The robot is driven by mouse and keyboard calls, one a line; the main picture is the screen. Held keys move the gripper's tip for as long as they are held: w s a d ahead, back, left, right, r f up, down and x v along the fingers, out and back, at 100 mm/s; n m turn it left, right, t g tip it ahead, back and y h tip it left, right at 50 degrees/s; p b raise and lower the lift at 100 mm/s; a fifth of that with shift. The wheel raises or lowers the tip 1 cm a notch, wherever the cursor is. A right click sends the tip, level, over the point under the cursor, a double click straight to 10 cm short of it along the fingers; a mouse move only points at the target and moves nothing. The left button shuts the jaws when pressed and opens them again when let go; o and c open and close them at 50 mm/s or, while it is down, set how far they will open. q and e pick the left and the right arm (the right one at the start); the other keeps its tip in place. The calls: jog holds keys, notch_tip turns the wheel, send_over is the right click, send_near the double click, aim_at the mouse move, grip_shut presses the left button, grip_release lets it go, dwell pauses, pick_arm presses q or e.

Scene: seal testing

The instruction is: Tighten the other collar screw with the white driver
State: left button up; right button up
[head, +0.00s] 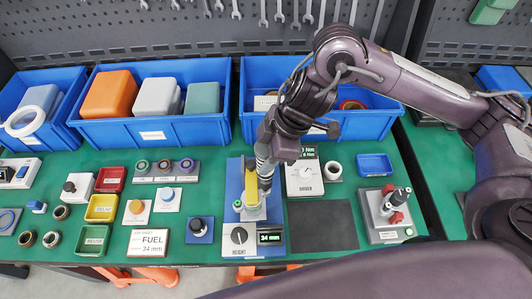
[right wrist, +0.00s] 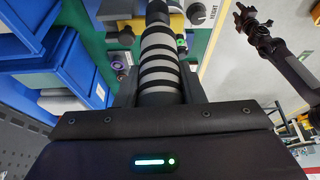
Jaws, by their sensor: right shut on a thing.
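My right gripper (head: 264,152) points down over the blue test stand (head: 234,190) in the head view. In the right wrist view its jaws (right wrist: 158,88) are shut on the white driver (right wrist: 160,55), which has black bands. The driver's tip end lies by the stand's yellow part (head: 251,188) and pale collar area (head: 252,212). The collar screws are hidden or too small to make out, so I cannot tell whether the tip touches one. The stand has a height knob (head: 239,236) and a display (head: 269,237) reading 34 mm.
The driver dial unit (head: 304,178) stands right of the stand, with a dark mat (head: 322,225) in front. A grey fixture (head: 390,214) with red parts is farther right. Blue bins (head: 150,131) line the back. A FUEL card (head: 148,243) and small trays lie left.

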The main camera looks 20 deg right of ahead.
jog(key=shift+f+b, duration=0.35)
jog(key=shift+f, duration=0.25)
dwell(0.3)
jog(key=shift+f+p, duration=0.4)
jog(key=shift+p, duration=0.35)
dwell(2.8)
jog(key=shift+s+f, duration=0.1)
jog(key=shift+f, duration=0.05)
dwell(0.7)
notch_tip(320, 180, up, 5)
jog(key=p, duration=0.5)
dwell(0.5)
